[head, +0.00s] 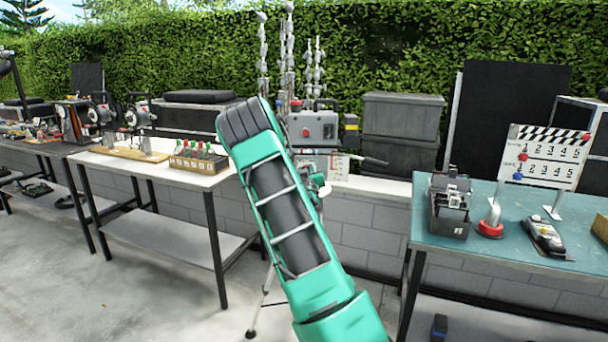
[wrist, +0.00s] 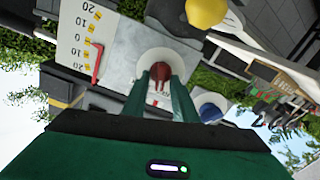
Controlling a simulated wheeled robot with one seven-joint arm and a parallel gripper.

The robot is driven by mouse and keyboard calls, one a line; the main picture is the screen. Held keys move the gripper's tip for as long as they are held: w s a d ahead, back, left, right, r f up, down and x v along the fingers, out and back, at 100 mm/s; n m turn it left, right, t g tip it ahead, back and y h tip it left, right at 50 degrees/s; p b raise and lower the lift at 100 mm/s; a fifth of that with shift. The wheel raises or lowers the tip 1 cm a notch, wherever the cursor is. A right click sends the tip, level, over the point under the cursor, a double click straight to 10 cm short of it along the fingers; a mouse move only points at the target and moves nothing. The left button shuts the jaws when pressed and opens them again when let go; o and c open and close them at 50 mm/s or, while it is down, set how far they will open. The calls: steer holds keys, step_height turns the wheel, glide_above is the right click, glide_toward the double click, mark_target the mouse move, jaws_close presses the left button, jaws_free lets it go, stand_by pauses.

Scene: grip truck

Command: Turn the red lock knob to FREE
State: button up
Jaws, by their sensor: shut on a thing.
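The red lock knob (wrist: 159,72) sits at the centre of a white round disc (wrist: 172,62) on a pale grey plate in the wrist view. My gripper (wrist: 165,86) is in front of it, with its two green fingers on either side of the knob, shut on it. The fingers hide part of the knob's sides. No FREE label is readable near the knob. In the head view my green arm hides part of the tripod-mounted equipment, and the knob cannot be made out.
A yellow knob (wrist: 206,11) and a blue knob (wrist: 211,107) flank the red one. A scale plate (wrist: 82,42) with a red pointer (wrist: 97,62) is beside it. A grey device (head: 313,129) stands behind my arm. Tables stand left (head: 112,174) and right (head: 400,254).

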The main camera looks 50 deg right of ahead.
steer(key=shift+w+a+n, duration=0.15)
steer(key=shift+n, duration=0.5)
steer(key=shift+w+a+n, duration=0.1)
steer(key=shift+n, duration=0.85)
steer(key=o, duration=0.7)
steer(key=v, duration=1)
steer(key=shift+s+a+f, duration=0.1)
steer(key=shift+s+a, duration=0.15)
steer(key=shift+s, duration=0.1)
